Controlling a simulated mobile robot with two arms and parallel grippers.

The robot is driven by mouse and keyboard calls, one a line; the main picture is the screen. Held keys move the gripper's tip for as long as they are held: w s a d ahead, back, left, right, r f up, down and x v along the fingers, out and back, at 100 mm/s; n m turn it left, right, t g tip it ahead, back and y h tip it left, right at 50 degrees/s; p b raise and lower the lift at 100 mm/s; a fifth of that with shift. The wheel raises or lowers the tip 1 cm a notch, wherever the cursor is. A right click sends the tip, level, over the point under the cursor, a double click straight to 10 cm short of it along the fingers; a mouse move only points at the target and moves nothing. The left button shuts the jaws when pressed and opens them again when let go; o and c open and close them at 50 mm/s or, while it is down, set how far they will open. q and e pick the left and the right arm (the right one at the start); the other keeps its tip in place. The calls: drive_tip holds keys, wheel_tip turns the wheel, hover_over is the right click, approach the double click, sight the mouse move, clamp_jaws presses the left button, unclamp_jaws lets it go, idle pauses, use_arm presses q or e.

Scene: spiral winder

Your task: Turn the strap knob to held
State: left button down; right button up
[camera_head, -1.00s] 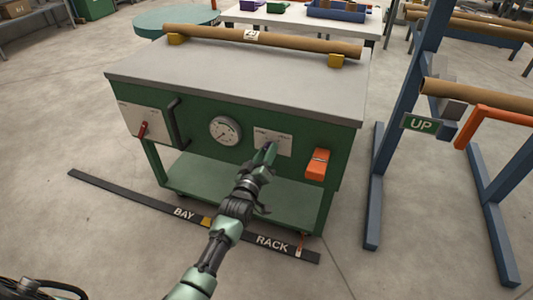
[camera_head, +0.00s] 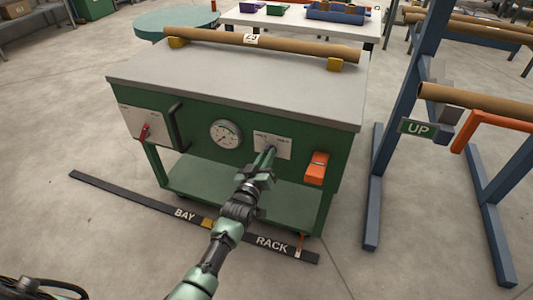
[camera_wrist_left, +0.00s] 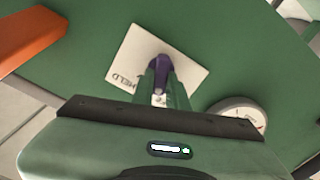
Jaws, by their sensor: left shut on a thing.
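The strap knob (camera_wrist_left: 161,68) is small and dark purple. It sits on a white label plate (camera_wrist_left: 193,78) on the green front panel of the cart. The word HELD shows on the plate in the left wrist view; the other word is hidden there. In the head view the plate (camera_head: 285,147) is right of the round gauge, and the gripper mostly covers the knob. My left gripper (camera_head: 267,157) reaches the plate and is shut on the knob; its fingers (camera_wrist_left: 160,90) also show in the left wrist view. Which way the knob points is hard to tell. My right gripper is not in view.
A gauge (camera_head: 225,133) and an orange box (camera_head: 317,168) flank the plate. A red lever (camera_head: 145,132) and a black handle (camera_head: 176,127) are farther left. A cardboard tube (camera_head: 220,38) lies on the cart top. A blue rack (camera_head: 386,150) stands to the right.

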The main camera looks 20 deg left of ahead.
use_arm(q)
drive_tip(key=m, duration=0.8)
drive_tip(key=m+p, duration=0.1)
drive_tip(key=m, duration=0.3)
drive_tip(key=shift+d+f, duration=0.1)
drive_tip(key=shift+d, duration=0.25)
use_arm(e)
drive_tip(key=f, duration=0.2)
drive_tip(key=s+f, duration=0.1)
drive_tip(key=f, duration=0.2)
use_arm(q)
drive_tip(key=shift+m, duration=0.3)
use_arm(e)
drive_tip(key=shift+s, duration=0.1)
use_arm(q)
drive_tip(key=c, duration=1.4)
unclamp_jaws()
drive_tip(key=shift+s, duration=0.1)
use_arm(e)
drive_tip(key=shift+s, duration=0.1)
